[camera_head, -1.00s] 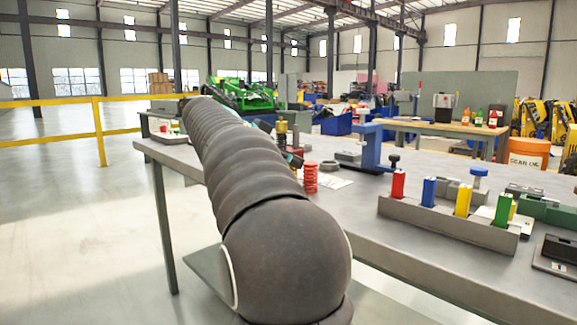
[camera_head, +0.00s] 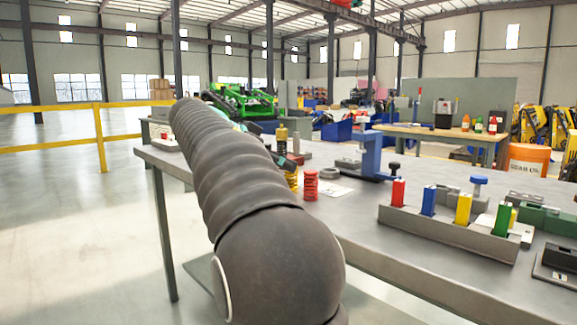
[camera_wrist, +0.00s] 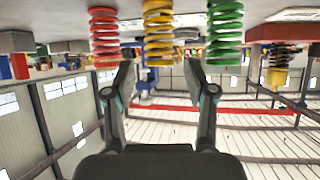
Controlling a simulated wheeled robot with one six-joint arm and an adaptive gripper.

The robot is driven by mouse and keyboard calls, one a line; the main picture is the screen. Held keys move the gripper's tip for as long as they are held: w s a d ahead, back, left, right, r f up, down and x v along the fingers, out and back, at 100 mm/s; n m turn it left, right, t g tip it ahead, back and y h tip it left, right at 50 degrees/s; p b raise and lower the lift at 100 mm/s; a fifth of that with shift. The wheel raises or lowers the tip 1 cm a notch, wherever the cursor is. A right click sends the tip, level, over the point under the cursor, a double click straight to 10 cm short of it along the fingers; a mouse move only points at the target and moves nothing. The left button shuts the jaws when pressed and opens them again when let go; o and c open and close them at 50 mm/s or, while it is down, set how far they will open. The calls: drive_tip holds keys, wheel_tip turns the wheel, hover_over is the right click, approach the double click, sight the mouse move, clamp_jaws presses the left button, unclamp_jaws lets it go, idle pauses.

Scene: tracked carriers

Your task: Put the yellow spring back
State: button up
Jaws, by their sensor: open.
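The yellow spring (camera_wrist: 158,32) stands between a red spring (camera_wrist: 104,35) and a green spring (camera_wrist: 225,32) in the wrist view, which shows the scene upside down. My gripper (camera_wrist: 160,68) is open, with one fingertip to each side of the yellow spring in the picture. Nothing is held; whether the fingers reach around the spring or stop short of it I cannot tell. In the head view the yellow spring (camera_head: 291,180) shows partly behind my arm, beside the red spring (camera_head: 310,186) on the grey table (camera_head: 350,215). The green spring is hidden there.
A grey rack (camera_head: 450,232) with red, blue, yellow and green blocks stands at the table's right. A blue clamp-like fixture (camera_head: 371,155) stands behind the springs. A yellow-and-black spring unit (camera_head: 281,138) is farther back. The table's front right has some bare room.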

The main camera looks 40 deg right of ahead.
drive_tip(key=v, duration=0.9)
drive_tip(key=shift+p, duration=0.45)
drive_tip(key=shift+a, duration=0.1)
drive_tip(key=s+a+f+n+t+y, duration=0.2)
drive_tip(key=s+a+f+n+y, duration=0.2)
drive_tip(key=f, duration=0.6)
drive_tip(key=s+a+f+n+t+y, duration=0.2)
drive_tip(key=s+a+f+n+y, duration=0.2)
drive_tip(key=s+a+f+n, duration=0.5)
drive_tip(key=s+a+f+n+t+y, duration=0.3)
drive_tip(key=s+a+f+n, duration=0.3)
drive_tip(key=s+f, duration=0.4)
wheel_tip(320, 180, down, 3)
drive_tip(key=shift+a+r+y, duration=0.1)
drive_tip(key=shift+a+y, duration=0.5)
drive_tip(key=shift+a, duration=0.2)
drive_tip(key=shift+r+p, duration=0.7)
drive_tip(key=shift+p, duration=0.05)
